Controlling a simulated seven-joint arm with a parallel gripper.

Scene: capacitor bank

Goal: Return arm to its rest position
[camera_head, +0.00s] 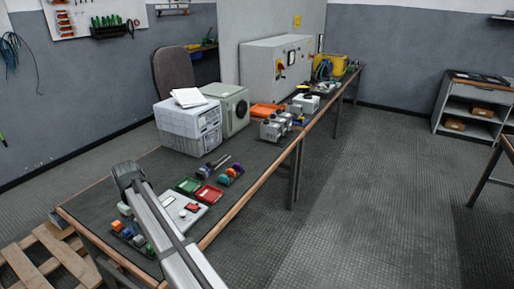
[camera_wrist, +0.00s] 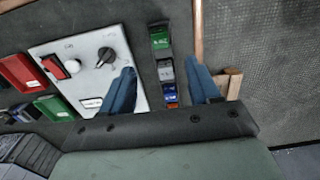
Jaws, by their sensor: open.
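My gripper (camera_wrist: 161,70) shows in the wrist view as two blue fingers, spread apart, with nothing held between them. It hangs above the workbench (camera_head: 110,185). The left finger overlaps the edge of a white control panel (camera_wrist: 75,70), which has a red switch, a white button and a black knob. A row of small coloured blocks (camera_wrist: 160,40), green, grey, blue and orange, lies below and between the fingers; I see no contact. In the head view my arm reaches up from the bottom, partly covering the panel (camera_head: 172,203); the fingers cannot be made out there.
Red (camera_head: 209,194) and green (camera_head: 188,185) trays lie beyond the panel. Stacked white bins (camera_head: 187,128), a grey-green box (camera_head: 233,108) and a large cabinet (camera_head: 275,65) stand farther along the bench. A wooden pallet (camera_head: 40,262) lies at lower left. The floor right of the bench is clear.

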